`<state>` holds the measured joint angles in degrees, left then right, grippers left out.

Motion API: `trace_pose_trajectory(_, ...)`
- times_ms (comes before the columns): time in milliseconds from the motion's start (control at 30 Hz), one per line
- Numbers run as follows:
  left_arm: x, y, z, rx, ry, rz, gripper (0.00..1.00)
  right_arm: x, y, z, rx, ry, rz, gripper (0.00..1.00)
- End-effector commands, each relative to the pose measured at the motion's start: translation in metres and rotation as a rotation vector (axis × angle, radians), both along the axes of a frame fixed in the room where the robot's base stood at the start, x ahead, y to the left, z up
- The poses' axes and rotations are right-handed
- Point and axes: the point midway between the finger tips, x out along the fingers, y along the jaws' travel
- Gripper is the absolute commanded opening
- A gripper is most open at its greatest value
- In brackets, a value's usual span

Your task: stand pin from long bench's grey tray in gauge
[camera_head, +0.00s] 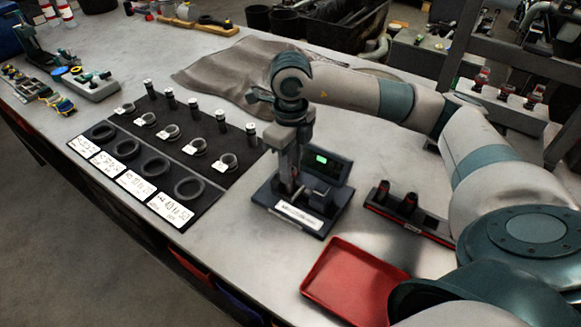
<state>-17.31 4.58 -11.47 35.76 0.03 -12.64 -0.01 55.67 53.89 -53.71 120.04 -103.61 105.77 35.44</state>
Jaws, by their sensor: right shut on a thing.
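The gauge (325,181) is a dark stand with a lit green display and a white label, on the bench right of the black mat. My right gripper (291,172) points straight down over the gauge's left part, close to its base. It is shut on the pin, which the fingers mostly hide; I cannot tell whether the pin touches the gauge. A light grey tray (97,92) with small dark parts lies at the far left of the long bench (240,215). My left gripper is not in view.
A black mat (210,172) holds several upright pins, rings and labels left of the gauge. A red tray (345,285) lies in front, and a dark rack (415,221) with small dark parts stands at right. A crumpled grey cloth (225,75) lies behind.

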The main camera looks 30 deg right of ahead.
Motion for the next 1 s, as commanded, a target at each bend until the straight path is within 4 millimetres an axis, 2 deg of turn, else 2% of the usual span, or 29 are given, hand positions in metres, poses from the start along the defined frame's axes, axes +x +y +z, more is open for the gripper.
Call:
trace_pose_trajectory(433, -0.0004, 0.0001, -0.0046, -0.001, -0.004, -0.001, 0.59, 0.0002, 0.0000, -0.0040, 0.000, -0.001, 0.000, 0.00)
trace_pose_trajectory(467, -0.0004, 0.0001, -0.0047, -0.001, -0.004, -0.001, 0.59, 0.0003, -0.0001, -0.0041, 0.000, -0.001, 0.000, 0.28)
trace_pose_trajectory(500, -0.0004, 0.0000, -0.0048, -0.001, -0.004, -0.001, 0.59, 0.0003, -0.0001, -0.0043, 0.000, -0.001, 0.000, 0.38)
trace_pose_trajectory(533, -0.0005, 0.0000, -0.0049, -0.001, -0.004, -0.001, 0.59, 0.0003, -0.0001, -0.0044, 0.000, -0.001, 0.000, 0.43)
trace_pose_trajectory(733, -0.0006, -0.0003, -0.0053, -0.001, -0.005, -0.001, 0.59, 0.0002, -0.0001, -0.0053, 0.000, 0.000, 0.000, 0.43)
trace_pose_trajectory(767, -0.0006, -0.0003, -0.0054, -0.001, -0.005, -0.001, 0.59, -0.0001, -0.0001, -0.0057, 0.000, 0.000, 0.000, 0.48)
trace_pose_trajectory(800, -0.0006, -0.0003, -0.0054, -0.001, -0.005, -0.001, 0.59, -0.0001, -0.0001, -0.0058, 0.000, 0.000, 0.000, 0.57)
trace_pose_trajectory(1000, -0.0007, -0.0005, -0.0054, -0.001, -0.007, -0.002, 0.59, -0.0001, -0.0001, -0.0061, 0.000, 0.000, 0.000, 0.59)
